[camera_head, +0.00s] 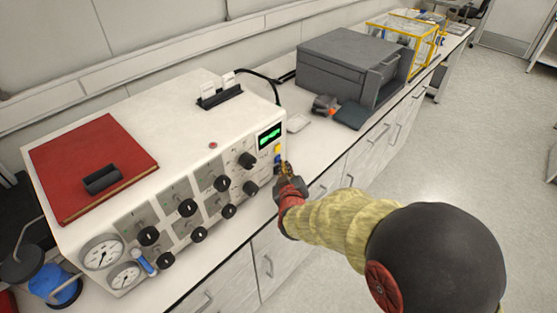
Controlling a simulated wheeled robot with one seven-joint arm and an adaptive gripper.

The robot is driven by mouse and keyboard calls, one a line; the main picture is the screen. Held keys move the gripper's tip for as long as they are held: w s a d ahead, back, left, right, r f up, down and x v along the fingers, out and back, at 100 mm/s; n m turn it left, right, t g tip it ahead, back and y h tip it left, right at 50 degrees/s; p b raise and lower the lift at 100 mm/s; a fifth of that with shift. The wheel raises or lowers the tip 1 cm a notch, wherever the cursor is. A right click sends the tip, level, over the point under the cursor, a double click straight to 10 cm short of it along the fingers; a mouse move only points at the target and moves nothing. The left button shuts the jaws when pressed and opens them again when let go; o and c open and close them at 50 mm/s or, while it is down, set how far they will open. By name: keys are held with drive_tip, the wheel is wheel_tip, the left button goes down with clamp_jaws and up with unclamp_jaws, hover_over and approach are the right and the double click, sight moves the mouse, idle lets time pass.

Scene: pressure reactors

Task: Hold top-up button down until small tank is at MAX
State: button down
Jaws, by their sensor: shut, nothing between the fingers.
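A white control unit (222,128) with several black knobs stands on the bench. A small yellow part (278,149) and a dark blue part (278,159) sit at the right end of its front panel, below a green-lit display (269,136). My gripper (282,167) is shut and empty, with its tip at or very near the blue part. I cannot tell whether it touches or presses anything. The gripper hides part of this panel corner. Labels are too small to read, so I cannot make out which part is the top-up button. I cannot identify the small tank or its level.
A grey box (347,62), a small dark pad (354,115) and a yellow-framed case (405,32) stand farther right. The floor at right is clear.

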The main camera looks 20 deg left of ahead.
drive_tip(key=shift+w+a, duration=0.15)
drive_tip(key=shift+a, duration=0.25)
idle(0.4)
drive_tip(key=shift+d, duration=0.1)
idle(3.8)
drive_tip(key=shift+s+d, duration=0.35)
drive_tip(key=shift+d, duration=0.35)
drive_tip(key=shift+s+d+b, duration=0.1)
drive_tip(key=shift+s+d, duration=0.2)
drive_tip(key=shift+d, duration=0.45)
drive_tip(key=shift+s+d+b, duration=0.1)
drive_tip(key=shift+s+d, duration=0.25)
drive_tip(key=shift+d, duration=0.45)
drive_tip(key=shift+s+d+b, duration=0.1)
drive_tip(key=shift+s+d, duration=0.2)
drive_tip(key=shift+d, duration=0.45)
